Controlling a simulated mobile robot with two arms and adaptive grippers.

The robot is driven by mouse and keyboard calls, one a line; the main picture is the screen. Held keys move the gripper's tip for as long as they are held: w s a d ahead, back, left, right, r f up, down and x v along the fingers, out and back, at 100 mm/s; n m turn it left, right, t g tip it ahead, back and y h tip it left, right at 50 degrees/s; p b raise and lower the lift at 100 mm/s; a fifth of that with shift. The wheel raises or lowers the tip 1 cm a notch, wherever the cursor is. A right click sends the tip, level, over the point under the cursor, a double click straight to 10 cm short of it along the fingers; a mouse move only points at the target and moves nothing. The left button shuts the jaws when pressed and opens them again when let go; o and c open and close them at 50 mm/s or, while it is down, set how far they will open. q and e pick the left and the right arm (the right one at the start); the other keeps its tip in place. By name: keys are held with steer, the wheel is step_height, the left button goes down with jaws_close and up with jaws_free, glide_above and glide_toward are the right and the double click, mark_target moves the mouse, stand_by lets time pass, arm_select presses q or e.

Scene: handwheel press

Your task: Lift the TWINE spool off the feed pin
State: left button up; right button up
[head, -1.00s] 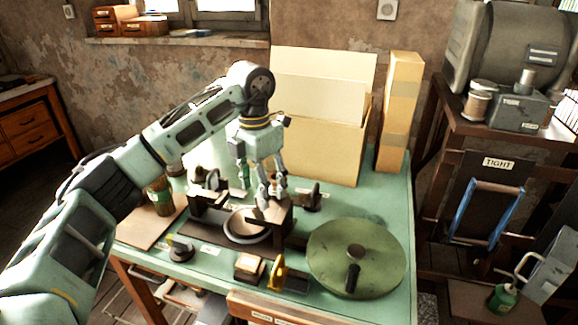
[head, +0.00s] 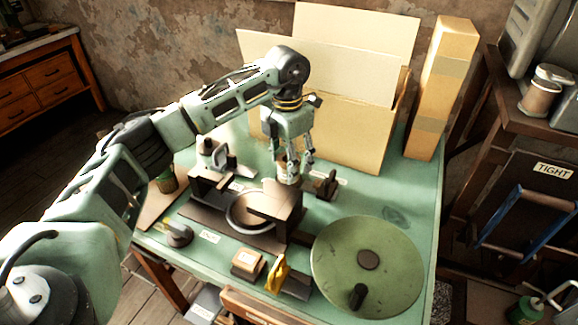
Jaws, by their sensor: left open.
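My left gripper (head: 293,165) points down just behind the dark press frame (head: 287,200), with its fingers apart. A small pale, rounded thing (head: 288,170) shows between and behind the fingers. I cannot tell whether it is the TWINE spool, and no feed pin can be made out. A tan spool-like cylinder with a pale top (head: 540,95) stands on the right-hand shelf, far from the gripper. No TWINE label is readable on either. My right gripper is not in view.
A large green handwheel (head: 367,268) lies flat at the bench's front right. An open cardboard box (head: 345,130) and a tall carton (head: 440,90) stand behind. A round dish (head: 240,212), small block (head: 247,263) and yellow item (head: 278,276) lie near the press.

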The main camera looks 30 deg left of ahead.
arm_select(q)
steer(key=shift+f, duration=0.6)
steer(key=c, duration=1.2)
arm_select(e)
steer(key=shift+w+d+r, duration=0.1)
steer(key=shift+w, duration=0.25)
